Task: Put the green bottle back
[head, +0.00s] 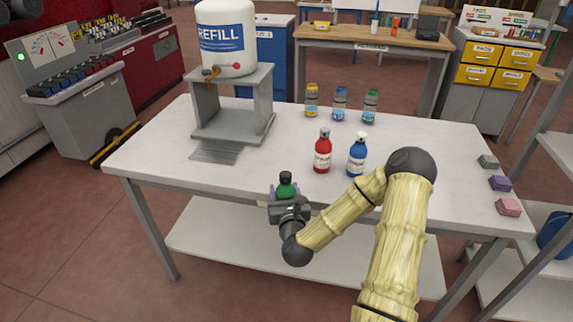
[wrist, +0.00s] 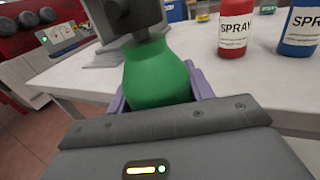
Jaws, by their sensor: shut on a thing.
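The green bottle (head: 286,187) has a dark top and is upright near the front edge of the white table. My gripper (head: 286,196) is shut on it. In the wrist view the green bottle (wrist: 158,75) fills the middle, with the purple finger pads (wrist: 198,82) at its sides. Its lower part is hidden by the gripper body, so I cannot tell whether it touches the table. A red spray bottle (head: 322,152) and a blue spray bottle (head: 357,155) stand side by side to its right, farther back.
A white refill tank (head: 228,38) sits on a grey stand (head: 245,122) at the back left, with a drip grate (head: 216,150) before it. Several small bottles (head: 340,104) stand behind the sprays. Blocks (head: 501,183) lie at the right edge.

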